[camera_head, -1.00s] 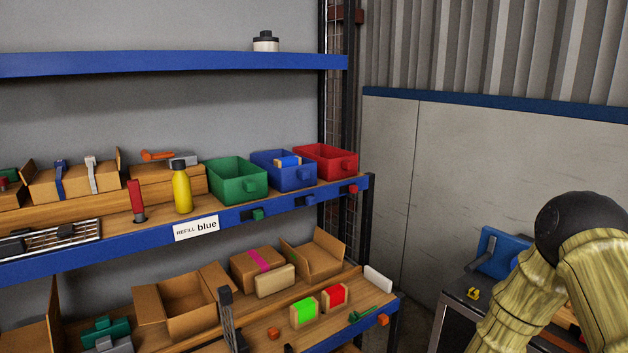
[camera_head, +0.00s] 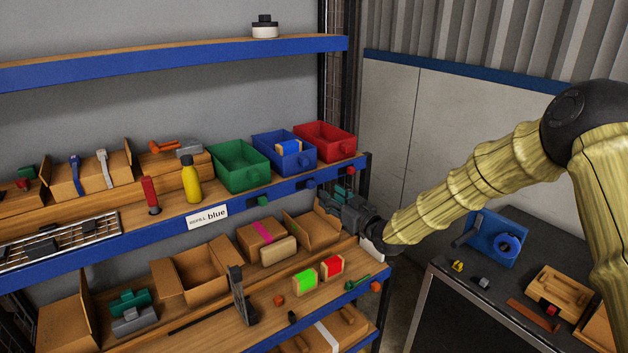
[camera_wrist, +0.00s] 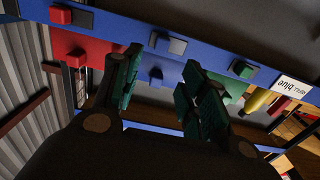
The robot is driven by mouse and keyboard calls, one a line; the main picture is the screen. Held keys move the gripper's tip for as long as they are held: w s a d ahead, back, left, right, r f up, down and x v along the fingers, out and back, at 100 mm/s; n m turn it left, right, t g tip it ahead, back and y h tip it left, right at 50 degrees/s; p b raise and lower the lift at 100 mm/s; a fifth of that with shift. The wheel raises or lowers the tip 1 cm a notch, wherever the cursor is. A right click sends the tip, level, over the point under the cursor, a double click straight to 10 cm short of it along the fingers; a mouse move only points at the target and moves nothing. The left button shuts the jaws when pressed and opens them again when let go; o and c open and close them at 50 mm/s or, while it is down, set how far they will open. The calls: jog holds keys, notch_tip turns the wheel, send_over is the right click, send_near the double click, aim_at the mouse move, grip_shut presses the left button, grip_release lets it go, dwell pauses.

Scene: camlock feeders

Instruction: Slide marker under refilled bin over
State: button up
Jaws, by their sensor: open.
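The blue bin (camera_head: 270,146) stands between the green bin (camera_head: 232,168) and the red bin (camera_head: 330,137) on the middle shelf; a blue-and-tan pack (camera_head: 288,147) is in it. The blue marker (camera_head: 309,184) sits on the blue shelf edge below it, also in the wrist view (camera_wrist: 162,43), beside a dark strip. The green marker (camera_wrist: 240,67) and red marker (camera_wrist: 61,15) sit on the same edge. My gripper (camera_head: 328,199) is open and empty, just in front of and below the edge. In the wrist view its fingers (camera_wrist: 160,85) frame the blue bin's knob, with the blue marker beyond, apart.
A white card (camera_head: 207,216) reading "REFILL blue" is on the shelf edge. The lower shelf holds an open carton (camera_head: 313,230) near my gripper and green and red packs (camera_head: 331,268). A dark bench (camera_head: 480,305) with a blue device (camera_head: 490,238) stands right.

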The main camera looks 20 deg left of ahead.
aim_at(313, 184)
jog(key=p+x, duration=0.3)
jog(key=x, duration=0.7)
jog(key=shift+f, duration=0.1)
grip_shut()
